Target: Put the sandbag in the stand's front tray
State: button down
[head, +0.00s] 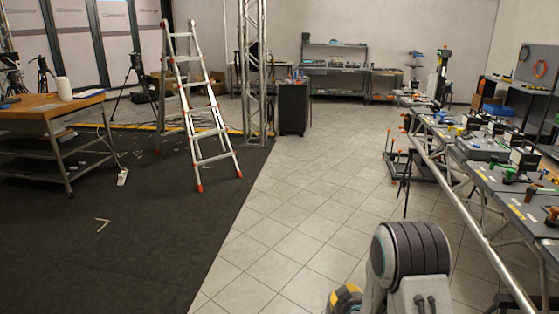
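I cannot make out a sandbag in the head view. A low dark frame with a flat base and orange tips (412,168) stands on the tiles beside the right-hand benches. I cannot tell whether it is the stand, and no front tray can be made out on it. My arm (411,262) rises at the bottom, right of centre, and a rounded grey and yellow part shows beside it at the bottom edge. My gripper's fingertips are not in view.
A ladder (201,110) and a truss column stand left of centre. A wood-topped workbench (45,108) is at left. A grey cabinet (293,108) and shelving (335,65) stand at the back. Equipment-laden benches (515,195) line the right. The tiled floor (310,200) is mostly clear.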

jog(key=shift+r+p, duration=0.8)
jog(key=shift+r, duration=0.65)
jog(key=shift+v, duration=2)
jog(key=shift+s, duration=0.1)
